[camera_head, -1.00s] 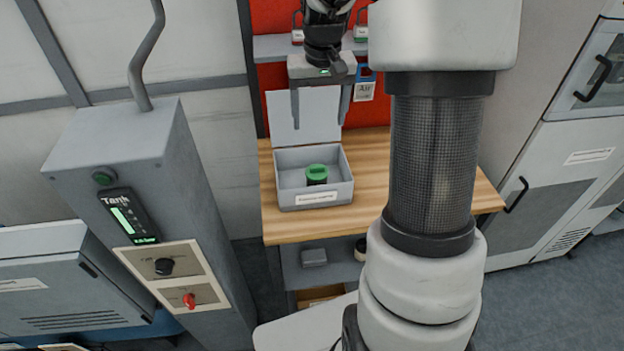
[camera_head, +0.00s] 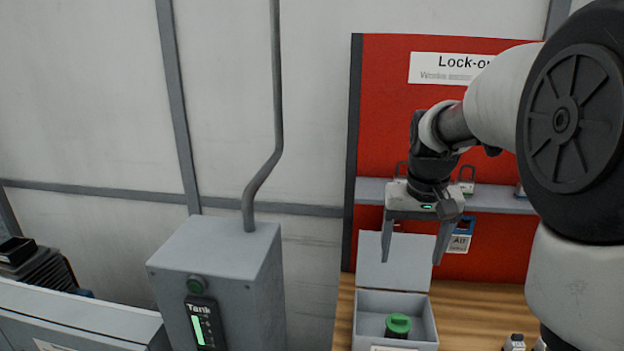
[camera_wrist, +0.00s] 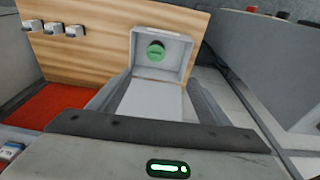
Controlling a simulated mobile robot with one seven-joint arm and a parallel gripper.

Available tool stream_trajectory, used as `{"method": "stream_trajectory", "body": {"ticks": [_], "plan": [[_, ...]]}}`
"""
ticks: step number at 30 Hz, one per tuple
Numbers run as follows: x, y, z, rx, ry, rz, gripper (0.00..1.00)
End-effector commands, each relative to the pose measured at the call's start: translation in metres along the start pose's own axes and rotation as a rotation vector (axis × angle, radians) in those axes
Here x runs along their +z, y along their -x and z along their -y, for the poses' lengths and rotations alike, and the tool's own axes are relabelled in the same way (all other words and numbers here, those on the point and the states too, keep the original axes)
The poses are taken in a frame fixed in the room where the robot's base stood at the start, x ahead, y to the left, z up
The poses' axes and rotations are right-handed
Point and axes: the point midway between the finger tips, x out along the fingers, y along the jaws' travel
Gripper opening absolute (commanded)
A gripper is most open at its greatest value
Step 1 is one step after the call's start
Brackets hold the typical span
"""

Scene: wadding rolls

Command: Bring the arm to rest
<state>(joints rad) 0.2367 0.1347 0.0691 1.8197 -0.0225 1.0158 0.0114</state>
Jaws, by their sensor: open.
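My gripper (camera_head: 412,258) hangs in the head view with its fingers pointing down, spread apart and with nothing between them. It is in front of the red lock-out board and above the open grey box (camera_head: 436,322). My arm reaches in from the right. A green-capped dark round thing (camera_head: 397,325) stands inside the box. In the wrist view the green cap (camera_wrist: 156,52) lies beyond the fingers, in the box (camera_wrist: 186,72), well apart from them.
The box stands on a wooden bench (camera_head: 470,310). The red board (camera_head: 395,75) with a shelf (camera_head: 490,198) is behind. A grey tank cabinet (camera_head: 225,255) with a bent pipe (camera_head: 278,100) stands left. In the wrist view, several small items (camera_wrist: 54,28) lie on the bench.

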Motion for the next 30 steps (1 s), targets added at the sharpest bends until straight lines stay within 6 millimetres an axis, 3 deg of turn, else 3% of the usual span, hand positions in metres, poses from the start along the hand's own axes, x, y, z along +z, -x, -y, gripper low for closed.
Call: {"method": "stream_trajectory", "body": {"ticks": [1, 6, 12, 15, 21, 30], "plan": [[0.017, 0.020, 0.008, 0.001, 0.018, -0.035, 0.71], [0.086, 0.062, 0.029, -0.007, 0.073, -0.140, 0.71], [0.162, 0.077, 0.041, -0.035, 0.126, -0.250, 0.71], [0.188, 0.075, 0.044, -0.050, 0.144, -0.287, 0.71], [0.209, 0.070, 0.046, -0.065, 0.159, -0.320, 0.71], [0.210, 0.070, 0.046, -0.065, 0.160, -0.320, 0.71]]}}
